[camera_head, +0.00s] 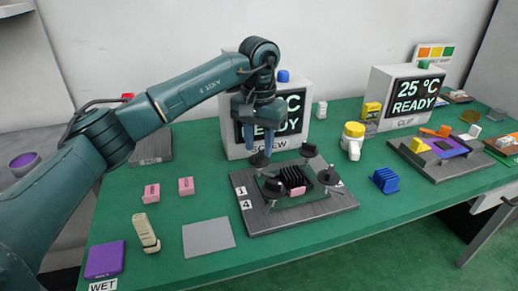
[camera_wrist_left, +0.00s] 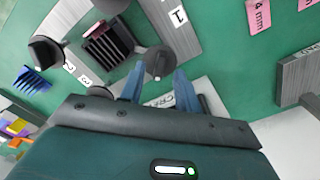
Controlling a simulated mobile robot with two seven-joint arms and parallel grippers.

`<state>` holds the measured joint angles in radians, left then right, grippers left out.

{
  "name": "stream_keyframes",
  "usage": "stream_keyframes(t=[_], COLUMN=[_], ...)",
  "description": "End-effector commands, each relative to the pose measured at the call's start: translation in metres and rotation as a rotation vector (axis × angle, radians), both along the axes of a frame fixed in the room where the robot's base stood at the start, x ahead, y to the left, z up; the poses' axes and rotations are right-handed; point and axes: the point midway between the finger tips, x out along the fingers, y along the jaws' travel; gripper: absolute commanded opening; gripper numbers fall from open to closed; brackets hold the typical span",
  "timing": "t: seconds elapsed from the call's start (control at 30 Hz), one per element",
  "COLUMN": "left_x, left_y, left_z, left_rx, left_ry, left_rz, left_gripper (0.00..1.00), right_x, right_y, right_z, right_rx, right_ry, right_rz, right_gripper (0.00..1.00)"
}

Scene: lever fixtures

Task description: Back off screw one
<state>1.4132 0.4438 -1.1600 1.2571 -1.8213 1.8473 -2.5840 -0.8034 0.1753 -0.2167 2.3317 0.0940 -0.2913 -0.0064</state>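The screw fixture (camera_head: 340,203) is a dark grey plate with several black-knobbed screws around a black finned block (camera_head: 293,177). The knob of screw one (camera_head: 258,160) stands at the back left corner. In the left wrist view, that knob (camera_wrist_left: 158,62) is near the label 1 (camera_wrist_left: 178,15). My left gripper (camera_head: 258,150) points down over the knob, its blue fingers apart. In the left wrist view, the fingertips (camera_wrist_left: 159,72) show on either side of the knob; I cannot tell whether they touch it. My right gripper is not in view.
A display box reading READY (camera_head: 236,130) stands close behind the gripper. Other knobs (camera_head: 308,150) and (camera_head: 328,177) stand on the plate. A yellow-capped bottle (camera_head: 353,140) and blue finned block (camera_head: 384,180) are to the right. Pink blocks (camera_head: 151,193) and a grey pad (camera_head: 208,238) lie left.

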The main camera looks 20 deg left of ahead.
Motion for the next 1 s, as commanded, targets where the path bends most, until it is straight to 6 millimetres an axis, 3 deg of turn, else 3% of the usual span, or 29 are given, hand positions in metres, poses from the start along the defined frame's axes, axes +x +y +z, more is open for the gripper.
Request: stream_keyframes(t=[0.2, 0.47, 0.87, 1.0], left_x=[0.0, 0.0, 0.0, 0.0], left_y=[0.0, 0.0, 0.0, 0.0], left_z=[-0.017, -0.018, -0.017, -0.017], left_rx=[-0.001, -0.001, -0.001, -0.001], left_ry=[0.0, 0.0, 0.0, 0.0], left_rz=[0.0, 0.0, 0.0, 0.0], left_gripper=[0.33, 0.33, 0.02, 0.0], right_x=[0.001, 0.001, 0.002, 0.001], right_y=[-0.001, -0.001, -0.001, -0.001], right_z=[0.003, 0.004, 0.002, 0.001], right_rx=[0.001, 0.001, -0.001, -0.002], right_ry=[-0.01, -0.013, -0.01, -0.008], right_rz=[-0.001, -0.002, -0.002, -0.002], right_gripper=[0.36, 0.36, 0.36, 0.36])
